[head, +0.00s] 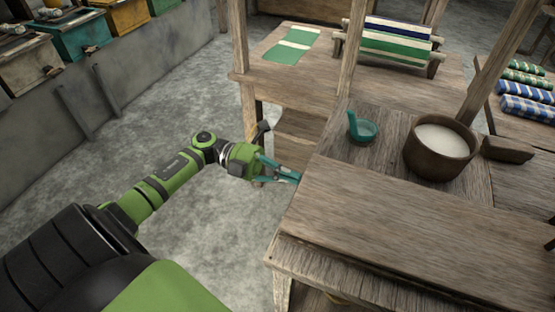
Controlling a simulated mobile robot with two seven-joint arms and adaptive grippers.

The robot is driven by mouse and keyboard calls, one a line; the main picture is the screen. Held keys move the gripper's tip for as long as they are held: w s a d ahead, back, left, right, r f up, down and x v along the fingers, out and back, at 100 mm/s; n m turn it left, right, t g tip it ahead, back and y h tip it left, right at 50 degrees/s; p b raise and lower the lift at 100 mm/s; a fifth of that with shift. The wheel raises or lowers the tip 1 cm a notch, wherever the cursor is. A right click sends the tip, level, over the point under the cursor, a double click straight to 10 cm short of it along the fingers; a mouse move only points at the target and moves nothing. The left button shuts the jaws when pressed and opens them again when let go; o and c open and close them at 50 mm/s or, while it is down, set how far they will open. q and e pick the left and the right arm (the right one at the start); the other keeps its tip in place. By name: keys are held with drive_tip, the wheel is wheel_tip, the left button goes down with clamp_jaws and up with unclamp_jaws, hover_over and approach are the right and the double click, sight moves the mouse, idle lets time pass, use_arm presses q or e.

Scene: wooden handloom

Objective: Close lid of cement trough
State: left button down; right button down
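A long grey cement-like structure (140,60) runs along the upper left. Several coloured boxes with metal fittings stand along its top, and I cannot make out a trough opening or a lid on it. My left gripper (290,178) reaches in from the left, far from that structure. Its teal fingers are at the left edge of a wooden bench, with nothing visible held. The fingers seem to narrow toward the tips, but I cannot tell whether they are open or touch the bench. My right gripper is not in view.
The wooden bench (400,235) fills the lower right. Loom posts (241,60) rise behind, with striped cloth (395,45). The grey floor (110,165) at left is clear.

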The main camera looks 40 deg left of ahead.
sight(310, 182)
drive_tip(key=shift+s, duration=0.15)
use_arm(q)
drive_tip(key=shift+d, duration=0.15)
drive_tip(key=x, duration=0.3)
drive_tip(key=shift+w+d+p, duration=0.1)
drive_tip(key=shift+d+p, duration=0.2)
drive_tip(key=shift+d, duration=0.1)
drive_tip(key=shift+w+d, duration=0.1)
drive_tip(key=shift+d, duration=0.35)
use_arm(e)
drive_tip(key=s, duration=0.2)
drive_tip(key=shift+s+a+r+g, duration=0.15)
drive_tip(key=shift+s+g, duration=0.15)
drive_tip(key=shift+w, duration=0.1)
